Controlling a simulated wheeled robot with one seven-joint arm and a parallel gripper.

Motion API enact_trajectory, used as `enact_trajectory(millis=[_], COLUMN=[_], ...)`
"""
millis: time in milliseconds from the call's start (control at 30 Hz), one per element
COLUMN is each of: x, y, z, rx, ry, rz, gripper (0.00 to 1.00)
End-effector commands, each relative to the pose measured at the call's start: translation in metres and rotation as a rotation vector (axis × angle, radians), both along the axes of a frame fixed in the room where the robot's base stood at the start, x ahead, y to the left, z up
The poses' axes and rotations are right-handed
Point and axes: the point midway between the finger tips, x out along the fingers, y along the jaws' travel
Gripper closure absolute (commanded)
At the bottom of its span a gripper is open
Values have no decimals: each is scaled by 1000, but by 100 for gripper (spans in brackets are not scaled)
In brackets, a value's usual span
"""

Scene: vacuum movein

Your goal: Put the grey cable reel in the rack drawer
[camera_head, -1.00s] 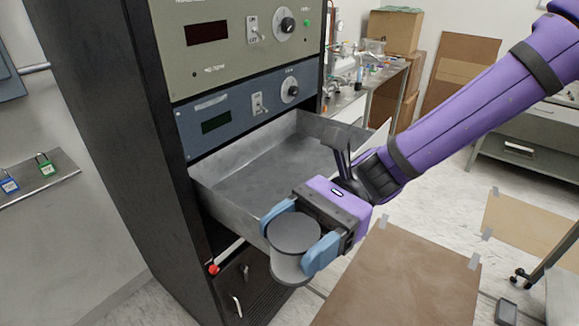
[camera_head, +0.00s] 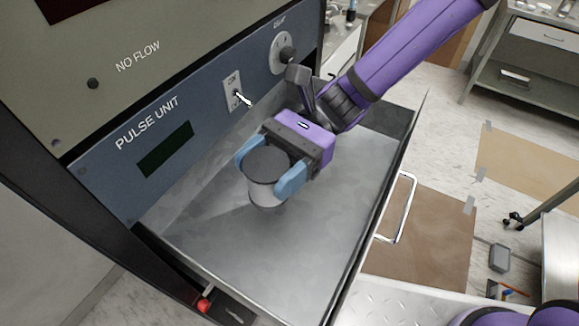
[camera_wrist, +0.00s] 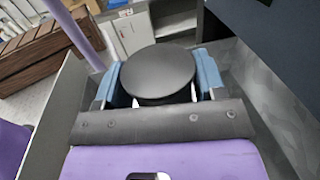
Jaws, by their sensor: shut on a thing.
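The grey cable reel (camera_head: 267,178) is held between the blue fingertips of my gripper (camera_head: 271,172), its dark round flange facing up. In the head view it is over the inside of the open rack drawer (camera_head: 330,235), towards the back near the blue panel. I cannot tell whether the reel's lower end touches the drawer floor. In the wrist view the dark top of the reel (camera_wrist: 158,72) sits between both fingers of my gripper (camera_wrist: 160,82). The visible drawer floor is bare.
The blue PULSE UNIT panel (camera_head: 185,140) with its toggle switch (camera_head: 237,92) and knob (camera_head: 283,52) stands close behind my gripper. The drawer's handle (camera_head: 402,208) is on its front. A brown floor sheet (camera_head: 425,245) lies beyond it.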

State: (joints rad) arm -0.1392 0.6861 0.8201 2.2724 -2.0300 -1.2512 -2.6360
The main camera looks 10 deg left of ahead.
Motion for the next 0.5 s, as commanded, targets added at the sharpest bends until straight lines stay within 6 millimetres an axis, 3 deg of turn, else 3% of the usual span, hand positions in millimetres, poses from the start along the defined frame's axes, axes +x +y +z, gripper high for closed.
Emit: enact_trajectory(millis=[233,500], x=[-2,-2], y=[0,0], z=[-26,-71], rx=[-1,-3], ry=[2,1], rz=[4,3], gripper=[64,64])
